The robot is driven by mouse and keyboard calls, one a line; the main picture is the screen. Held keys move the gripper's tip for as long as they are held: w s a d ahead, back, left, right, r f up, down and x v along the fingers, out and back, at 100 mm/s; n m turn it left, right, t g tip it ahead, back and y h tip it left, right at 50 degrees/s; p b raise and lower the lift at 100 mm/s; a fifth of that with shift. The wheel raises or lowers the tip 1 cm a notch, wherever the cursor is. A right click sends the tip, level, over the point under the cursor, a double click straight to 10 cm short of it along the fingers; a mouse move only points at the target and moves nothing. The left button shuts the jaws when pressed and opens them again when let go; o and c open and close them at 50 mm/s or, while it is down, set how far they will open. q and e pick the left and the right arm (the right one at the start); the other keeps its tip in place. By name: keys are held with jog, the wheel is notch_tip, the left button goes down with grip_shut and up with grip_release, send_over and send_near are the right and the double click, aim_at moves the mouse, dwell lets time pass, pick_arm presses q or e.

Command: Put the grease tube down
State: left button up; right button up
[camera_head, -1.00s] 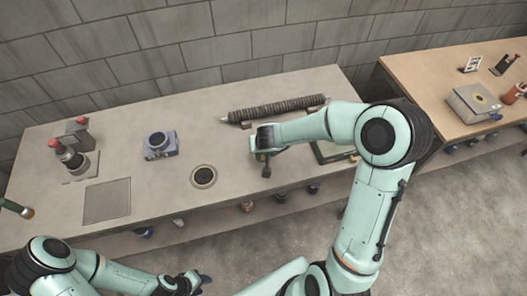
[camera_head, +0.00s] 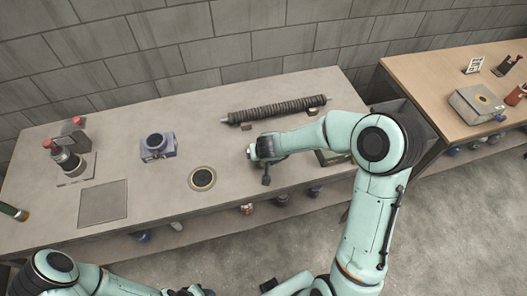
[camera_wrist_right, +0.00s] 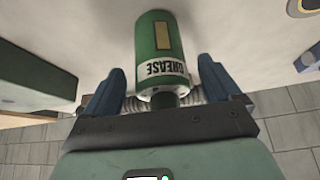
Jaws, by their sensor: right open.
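The green grease tube (camera_wrist_right: 157,40) shows in the right wrist view, with its white label and narrower end toward me. My right gripper (camera_wrist_right: 160,82) is open, with one blue finger on each side of the tube's near end and a gap to each. In the head view my right gripper (camera_head: 266,176) is low over the front part of the grey workbench (camera_head: 140,105). The tube cannot be made out there, and its contact with the bench is hidden. My left gripper (camera_head: 195,290) is at the bottom edge, partly cut off, away from the bench top.
A ringed round fixture (camera_head: 202,178) lies left of my right gripper. A ribbed rod (camera_head: 277,109) lies behind it. A blue-grey device (camera_head: 158,147), a flat square plate (camera_head: 103,203) and a red-knobbed device (camera_head: 68,155) stand farther left. A wooden table (camera_head: 440,85) is at right.

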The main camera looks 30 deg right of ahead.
jog(key=shift+r, duration=0.1)
jog(key=shift+r, duration=0.25)
pick_arm(q)
jog(key=w+r+p, duration=0.3)
jog(key=w+r, duration=0.1)
jog(key=w, duration=0.1)
jog(key=shift+r+t, duration=0.3)
jog(key=shift+r, duration=0.05)
pick_arm(e)
jog(key=v, duration=1.1)
jog(key=shift+r, duration=0.15)
jog(key=shift+s+a, duration=0.1)
jog(key=shift+s, duration=0.2)
